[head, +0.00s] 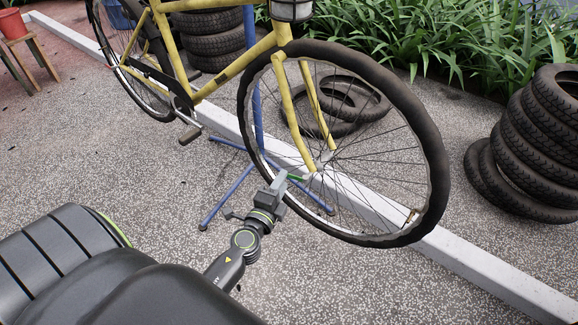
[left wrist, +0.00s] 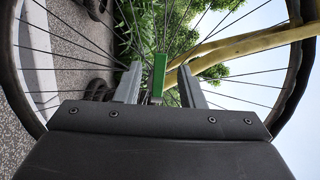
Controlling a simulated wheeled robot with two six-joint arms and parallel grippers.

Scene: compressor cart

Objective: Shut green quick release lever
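The green quick release lever (head: 296,178) sits at the hub of the yellow bicycle's front wheel (head: 436,165), by the lower end of the fork (head: 305,120). My left gripper (head: 284,181) is just left of the lever in the head view. In the left wrist view the left gripper (left wrist: 159,88) is open, with its two grey fingers apart. The green lever (left wrist: 159,72) shows upright between and beyond the fingertips, and I see no finger touching it. Its base is partly hidden by the gripper body. My right gripper is not in view.
Spokes and the tyre surround the lever closely. A blue stand (head: 230,196) has its legs spread under the bicycle. A white kerb (head: 480,265) runs behind the wheel. Stacked tyres (head: 535,140) stand at the right. The speckled ground in front is clear.

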